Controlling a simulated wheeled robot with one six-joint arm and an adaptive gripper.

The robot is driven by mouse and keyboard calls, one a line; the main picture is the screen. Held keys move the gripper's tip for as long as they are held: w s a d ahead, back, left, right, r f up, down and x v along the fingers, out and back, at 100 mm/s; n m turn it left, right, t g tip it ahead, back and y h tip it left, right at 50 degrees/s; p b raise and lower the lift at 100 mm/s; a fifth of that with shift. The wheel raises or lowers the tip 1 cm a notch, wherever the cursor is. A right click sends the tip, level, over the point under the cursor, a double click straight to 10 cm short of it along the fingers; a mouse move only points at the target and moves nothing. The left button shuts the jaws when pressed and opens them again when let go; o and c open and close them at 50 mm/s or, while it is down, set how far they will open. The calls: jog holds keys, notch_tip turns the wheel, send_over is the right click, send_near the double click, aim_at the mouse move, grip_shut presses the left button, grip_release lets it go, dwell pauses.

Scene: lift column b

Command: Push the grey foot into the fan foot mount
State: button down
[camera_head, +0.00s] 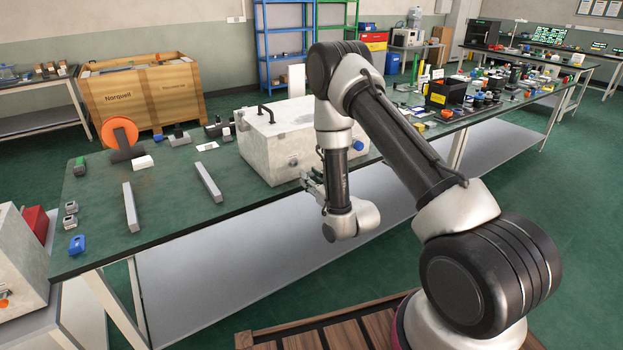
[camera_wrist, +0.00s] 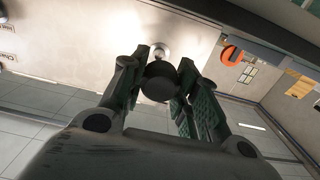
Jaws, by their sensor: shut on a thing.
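My gripper (camera_wrist: 160,90) is shut on a dark, round-ended piece (camera_wrist: 160,82), which I take to be the grey foot. In the head view my gripper (camera_head: 313,187) is at the front face of the white box on the table. In the wrist view a shiny round fitting (camera_wrist: 160,49) sits on the pale panel just beyond the held piece; it may be the fan foot mount. The held piece overlaps its lower edge in that view, and I cannot tell if they touch. The foot is not clear in the head view.
The white box (camera_head: 262,150) with a black handle stands on the green table (camera_head: 165,205). Two grey bars (camera_head: 131,207) (camera_head: 208,182) and an orange disc on a dark stand (camera_head: 119,134) are left of it. Crowded small parts cover the table's right part.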

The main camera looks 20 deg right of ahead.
aim_at(294, 163)
jog(key=shift+r, duration=0.25)
jog(key=shift+s, duration=0.1)
jog(key=shift+x, duration=2.8)
jog(key=shift+w+a, duration=0.1)
jog(key=shift+w, duration=0.45)
jog(key=shift+x, duration=0.8)
jog(key=c, duration=1)
grip_release()
